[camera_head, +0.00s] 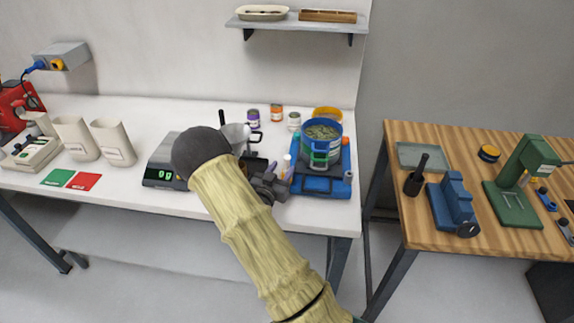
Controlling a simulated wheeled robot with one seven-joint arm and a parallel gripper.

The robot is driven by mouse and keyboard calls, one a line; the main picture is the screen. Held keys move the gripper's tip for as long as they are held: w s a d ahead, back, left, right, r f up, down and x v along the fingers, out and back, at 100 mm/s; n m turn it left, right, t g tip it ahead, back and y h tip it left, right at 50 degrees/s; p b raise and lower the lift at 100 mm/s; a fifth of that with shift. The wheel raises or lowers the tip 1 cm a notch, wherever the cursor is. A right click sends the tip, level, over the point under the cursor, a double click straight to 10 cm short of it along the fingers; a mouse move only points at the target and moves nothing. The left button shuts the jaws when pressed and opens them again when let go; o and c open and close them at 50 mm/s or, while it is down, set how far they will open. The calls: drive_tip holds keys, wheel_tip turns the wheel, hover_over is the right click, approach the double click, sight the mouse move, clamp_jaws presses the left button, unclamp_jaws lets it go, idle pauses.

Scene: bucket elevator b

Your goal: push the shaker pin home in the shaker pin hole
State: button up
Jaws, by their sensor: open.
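The blue shaker (322,182) stands at the right end of the white bench, with a round sieve (322,146) of greenish grains on top. I cannot clearly make out the shaker pin or its hole at this size. A small pale and orange piece shows at the shaker's left side, and I cannot tell what it is. My dark gripper (272,180) is just left of the shaker, partly hidden behind my beige-sleeved arm. It is open, but its fingertips are hard to make out, and I cannot tell whether it touches anything.
A scale (160,165) with green digits and a metal funnel (236,136) stand left of my gripper. Small jars (276,113) line the back. A wooden table (440,235) with tools is right, across a gap.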

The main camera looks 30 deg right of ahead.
sight(286, 166)
drive_tip(key=p+x, duration=0.1)
drive_tip(key=x, duration=0.1)
drive_tip(key=p+x, duration=0.1)
drive_tip(key=x, duration=0.1)
drive_tip(key=shift+s+d, duration=0.1)
drive_tip(key=shift+d, duration=0.3)
drive_tip(key=shift+w+d+f, duration=0.15)
drive_tip(key=shift+w+d, duration=0.05)
drive_tip(key=shift+w, duration=0.05)
clamp_jaws()
wheel_tip(286, 166, up, 10)
drive_tip(key=b, duration=0.2)
idle(0.4)
idle(0.5)
